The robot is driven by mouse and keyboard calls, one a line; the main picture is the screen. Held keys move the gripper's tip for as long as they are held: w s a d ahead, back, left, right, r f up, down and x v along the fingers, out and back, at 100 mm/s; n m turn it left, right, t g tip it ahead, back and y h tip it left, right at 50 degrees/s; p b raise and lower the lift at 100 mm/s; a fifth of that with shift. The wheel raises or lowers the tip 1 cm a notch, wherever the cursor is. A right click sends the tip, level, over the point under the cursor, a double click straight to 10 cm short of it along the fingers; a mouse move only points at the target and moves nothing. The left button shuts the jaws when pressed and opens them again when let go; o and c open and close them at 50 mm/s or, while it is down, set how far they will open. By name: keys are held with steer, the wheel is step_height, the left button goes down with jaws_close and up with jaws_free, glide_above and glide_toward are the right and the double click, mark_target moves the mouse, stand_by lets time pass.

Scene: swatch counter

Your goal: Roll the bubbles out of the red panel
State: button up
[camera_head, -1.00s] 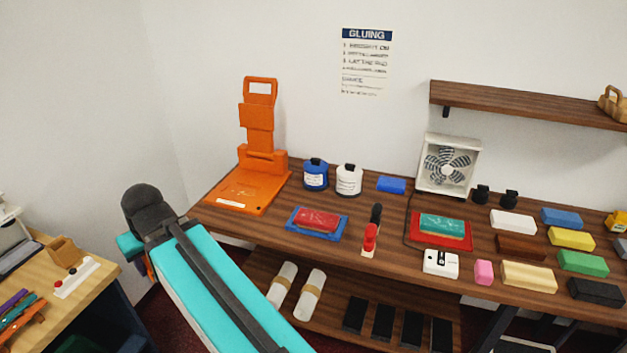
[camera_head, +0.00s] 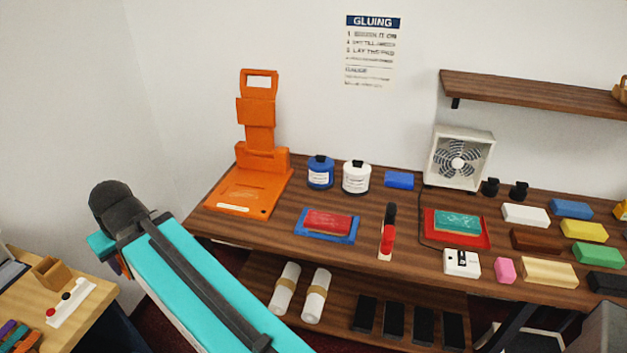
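A red panel (camera_head: 328,222) lies on a blue tray (camera_head: 346,238) near the front of the dark wooden counter (camera_head: 275,230). Bubbles in it are too small to tell. My turquoise arm reaches in from the lower left. Its gripper is not seen in this view. The arm is left of the counter and apart from the panel.
A red tray (camera_head: 483,238) with a teal panel (camera_head: 457,223) lies to the right. A blue pot (camera_head: 320,173), a white pot (camera_head: 356,178), a fan (camera_head: 460,158) and an orange stand (camera_head: 262,155) stand behind. Several coloured blocks crowd the right end.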

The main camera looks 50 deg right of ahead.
steer(key=shift+d, duration=0.2)
steer(key=s+d+n+p, duration=0.15)
steer(key=d+p, duration=0.25)
steer(key=d, duration=2.5)
steer(key=s+d+p, duration=0.1)
steer(key=s+d, duration=0.4)
steer(key=d, duration=0.3)
steer(key=s+d+p, duration=0.1)
steer(key=s+d, duration=0.4)
steer(key=d, duration=0.3)
steer(key=s+d+n+y+p, duration=0.1)
steer(key=s+d, duration=0.4)
steer(key=d, duration=0.4)
steer(key=shift+f, duration=0.15)
steer(key=shift+s+d+f, duration=0.1)
